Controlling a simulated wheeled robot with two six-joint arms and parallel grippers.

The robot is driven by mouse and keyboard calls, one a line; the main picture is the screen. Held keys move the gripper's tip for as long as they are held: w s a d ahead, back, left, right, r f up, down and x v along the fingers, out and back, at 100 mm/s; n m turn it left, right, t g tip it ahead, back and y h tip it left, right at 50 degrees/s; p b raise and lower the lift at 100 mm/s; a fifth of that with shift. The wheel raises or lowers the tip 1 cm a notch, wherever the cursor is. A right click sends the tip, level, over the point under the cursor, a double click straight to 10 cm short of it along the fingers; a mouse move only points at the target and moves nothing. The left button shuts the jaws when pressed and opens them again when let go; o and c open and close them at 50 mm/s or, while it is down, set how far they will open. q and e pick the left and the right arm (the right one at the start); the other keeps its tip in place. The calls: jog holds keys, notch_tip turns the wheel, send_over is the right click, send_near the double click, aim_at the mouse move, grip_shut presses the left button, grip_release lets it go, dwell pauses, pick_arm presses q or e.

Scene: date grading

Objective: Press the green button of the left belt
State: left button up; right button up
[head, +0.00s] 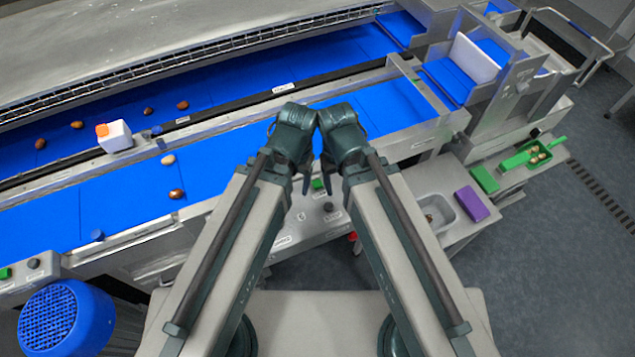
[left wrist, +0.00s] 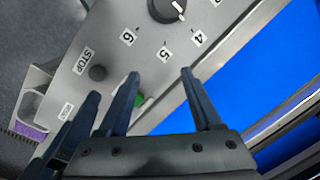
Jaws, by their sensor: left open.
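A green button (head: 317,184) sits on the grey control panel (head: 300,225) in front of the belts, between my two arms. In the left wrist view the green button (left wrist: 140,100) is partly hidden behind one finger. My left gripper (head: 305,184) is over this panel beside the button; its open, empty fingers also show in the left wrist view (left wrist: 160,73). I cannot tell whether it touches the button. My right gripper (head: 333,186) is close beside it, its jaws unclear. Another green button (head: 5,273) is on a panel at the far left.
A red knob (head: 352,237) is at the panel's right. Blue belts (head: 110,210) carry several dates. A blue round guard (head: 65,320) stands at lower left.

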pick_arm(q)
grip_shut()
dwell(1.3)
